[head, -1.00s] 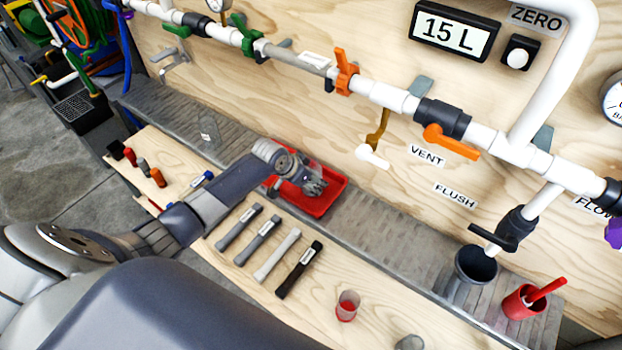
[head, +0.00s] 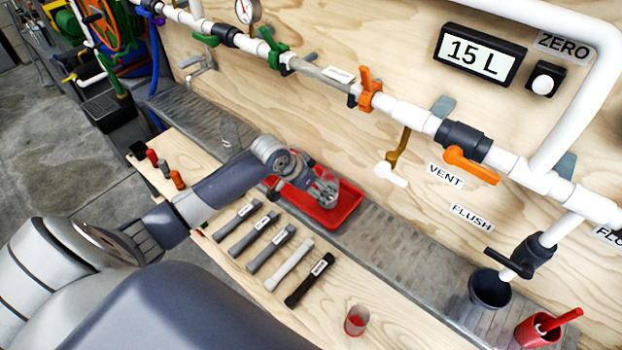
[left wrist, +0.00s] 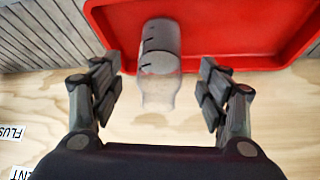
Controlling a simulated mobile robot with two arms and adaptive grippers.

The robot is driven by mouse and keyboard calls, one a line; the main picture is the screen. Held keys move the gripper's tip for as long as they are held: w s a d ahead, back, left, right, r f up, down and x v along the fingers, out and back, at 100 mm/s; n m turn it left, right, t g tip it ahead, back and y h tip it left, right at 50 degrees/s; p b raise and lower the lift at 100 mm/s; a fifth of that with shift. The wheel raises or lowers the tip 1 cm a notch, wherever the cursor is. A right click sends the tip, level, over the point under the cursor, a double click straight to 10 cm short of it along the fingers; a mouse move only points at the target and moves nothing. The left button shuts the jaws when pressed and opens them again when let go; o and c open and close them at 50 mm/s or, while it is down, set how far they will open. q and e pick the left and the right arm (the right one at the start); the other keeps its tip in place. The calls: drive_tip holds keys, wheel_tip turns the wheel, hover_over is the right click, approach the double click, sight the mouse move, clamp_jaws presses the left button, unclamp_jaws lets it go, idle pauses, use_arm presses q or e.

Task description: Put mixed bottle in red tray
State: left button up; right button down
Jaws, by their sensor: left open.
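The red tray (head: 347,214) lies on the grey ledge along the plywood wall; its rim also shows in the left wrist view (left wrist: 112,30). A clear bottle (left wrist: 160,45) with black marks and greyish contents is at the tray, between my left gripper's fingers (left wrist: 160,88). Gaps show on both sides of it. In the head view the bottle (head: 328,184) is over the tray area, partly hidden by my left gripper (head: 318,184). My left gripper is open around it. Whether the bottle's base rests on the tray floor is hard to tell. My right gripper is not in view.
Several grey, white and black tools (head: 288,264) lie on the wooden bench in front of the tray. A reddish clear cup (head: 356,320) stands at the front. A dark cup (head: 490,288) and a red cup (head: 538,329) stand at right. White pipes (head: 400,108) run above.

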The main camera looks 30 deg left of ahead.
use_arm(q)
drive_tip(key=shift+v, duration=2.05)
